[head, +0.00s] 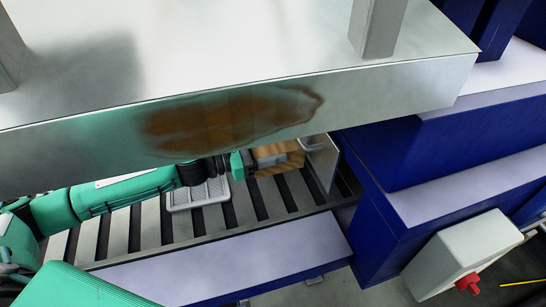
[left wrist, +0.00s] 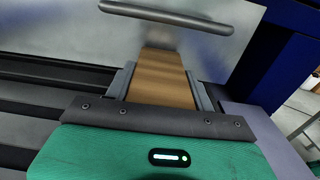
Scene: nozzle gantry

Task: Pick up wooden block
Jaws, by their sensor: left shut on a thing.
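The wooden block (head: 283,157) is in the head view under the metal gantry, at the right part of the slatted bed. It also shows in the left wrist view (left wrist: 162,80), light brown and standing out between the fingers. My left gripper (head: 262,158) reaches in from the left, with its fingers on the two sides of the block; in the left wrist view the fingers (left wrist: 160,88) are shut on it. The gantry hides part of the block and gripper in the head view. I cannot tell whether the block touches the bed. My right gripper is not in view.
A metal gantry box (head: 400,88) hangs over the bed, close above my left arm. A thin metal plate (head: 322,160) stands right of the block. A white tray (head: 200,196) lies on the slats (head: 150,222). Blue machine housing (head: 385,225) bounds the right side.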

